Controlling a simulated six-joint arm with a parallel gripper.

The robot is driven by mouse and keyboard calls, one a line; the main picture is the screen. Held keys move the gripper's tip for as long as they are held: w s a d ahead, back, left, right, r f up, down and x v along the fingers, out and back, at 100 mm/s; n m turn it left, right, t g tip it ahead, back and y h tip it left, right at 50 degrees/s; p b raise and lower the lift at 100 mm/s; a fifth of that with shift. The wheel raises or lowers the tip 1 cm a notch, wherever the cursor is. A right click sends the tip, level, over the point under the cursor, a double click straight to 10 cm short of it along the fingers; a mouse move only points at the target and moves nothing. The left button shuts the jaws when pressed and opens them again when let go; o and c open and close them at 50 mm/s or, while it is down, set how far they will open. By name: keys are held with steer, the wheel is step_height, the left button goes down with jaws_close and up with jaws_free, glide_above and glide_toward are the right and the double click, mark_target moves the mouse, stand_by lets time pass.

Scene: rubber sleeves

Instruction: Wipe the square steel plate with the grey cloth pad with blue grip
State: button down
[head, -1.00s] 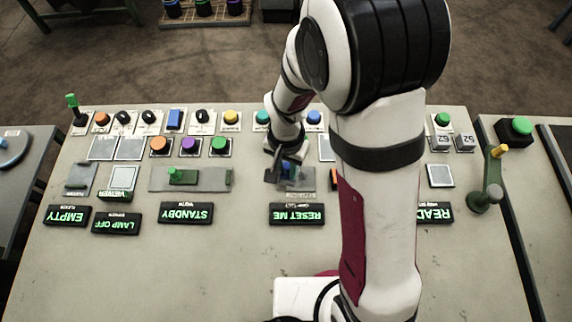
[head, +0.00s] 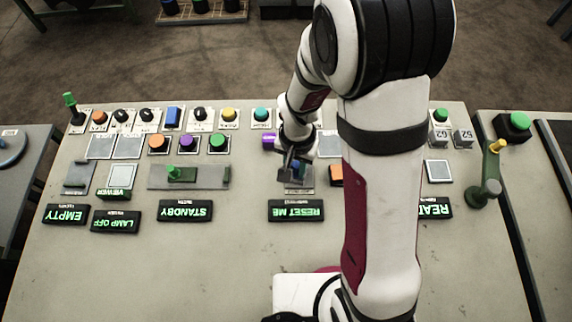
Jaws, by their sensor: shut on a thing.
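My gripper (head: 295,168) is near the middle of the bench, behind the RESET ME sign. It is shut on the blue grip of the cloth pad (head: 296,166); only a small blue patch shows between the dark fingers. The pad's grey cloth is hard to tell from the fingers and the surface below. A grey steel plate (head: 304,183) lies under the gripper, partly hidden by it. The pad is over or on this plate; I cannot tell whether it touches.
The green-handled slider (head: 180,174) is to the left. The RESET ME sign (head: 296,210) stands in front.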

steer(key=shift+d, duration=2.1)
steer(key=shift+a+f, duration=0.2)
steer(key=shift+a, duration=1.5)
steer(key=shift+a+r, duration=0.1)
steer(key=shift+a, duration=1.5)
steer(key=shift+r, duration=0.1)
steer(key=shift+r, duration=2.95)
step_height(320, 180, up, 3)
